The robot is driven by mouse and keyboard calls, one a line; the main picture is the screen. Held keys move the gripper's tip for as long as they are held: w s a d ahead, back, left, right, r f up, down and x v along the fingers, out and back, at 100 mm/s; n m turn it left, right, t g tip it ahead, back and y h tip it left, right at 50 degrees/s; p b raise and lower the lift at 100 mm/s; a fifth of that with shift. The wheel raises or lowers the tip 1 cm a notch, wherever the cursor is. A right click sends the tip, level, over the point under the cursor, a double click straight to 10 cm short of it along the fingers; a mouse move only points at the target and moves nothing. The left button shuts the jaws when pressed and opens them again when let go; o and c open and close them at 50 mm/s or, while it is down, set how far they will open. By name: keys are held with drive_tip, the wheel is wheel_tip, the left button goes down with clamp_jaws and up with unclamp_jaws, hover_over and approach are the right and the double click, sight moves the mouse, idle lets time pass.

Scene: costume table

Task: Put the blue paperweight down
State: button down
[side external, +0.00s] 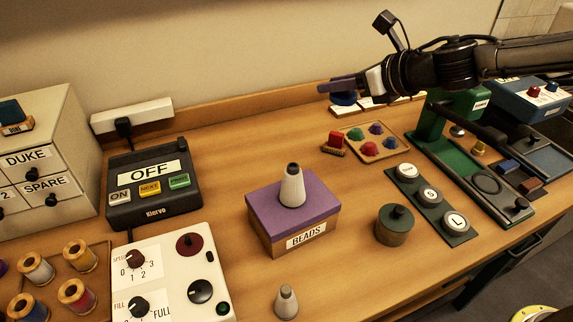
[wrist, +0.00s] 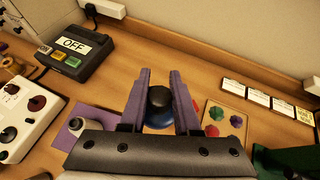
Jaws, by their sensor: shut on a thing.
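The blue paperweight (side external: 344,99) is a round blue piece under my gripper (side external: 338,87), near the back of the table in the side external view. In the wrist view my gripper (wrist: 159,82) has its two purple fingers closed on either side of the dark knob of the paperweight (wrist: 158,123). The paperweight's blue base shows below the knob, partly hidden by my gripper's front. It appears held above the table top, though the height is hard to judge.
A tray of coloured pieces (side external: 372,140) and a red stamp-like block (side external: 334,143) sit nearby. White cards (wrist: 258,97) line the back. The purple-lidded BEADS box (side external: 268,222) carries a cone. Bare wood (side external: 235,150) lies between it and the OFF device (side external: 152,188).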

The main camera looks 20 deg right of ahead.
drive_tip(key=shift+w+a+r+n+g+y, duration=0.1)
drive_tip(key=shift+a+n+g+y, duration=0.2)
drive_tip(key=shift+n+y, duration=0.3)
drive_tip(key=shift+a+n+g+y, duration=0.15)
drive_tip(key=shift+n+g+y, duration=0.15)
drive_tip(key=shift+n+y, duration=0.25)
drive_tip(key=n+g+y, duration=0.1)
drive_tip(key=s+n+y, duration=0.1)
drive_tip(key=n, duration=0.1)
drive_tip(key=shift+s+a+g, duration=0.1)
drive_tip(key=shift+a+g, duration=0.2)
drive_tip(key=shift+g, duration=0.1)
wheel_tip(320, 180, down, 11)
hover_over(279, 163)
drive_tip(key=s, duration=0.1)
drive_tip(key=shift+y, duration=0.25)
drive_tip(key=f, duration=0.9)
drive_tip(key=shift+s+d, duration=0.1)
drive_tip(key=shift+d, duration=0.1)
drive_tip(key=shift+w+a+f, duration=0.15)
drive_tip(key=shift+w+f, duration=0.3)
drive_tip(key=shift+f, duration=1.65)
drive_tip(key=shift+f, duration=0.1)
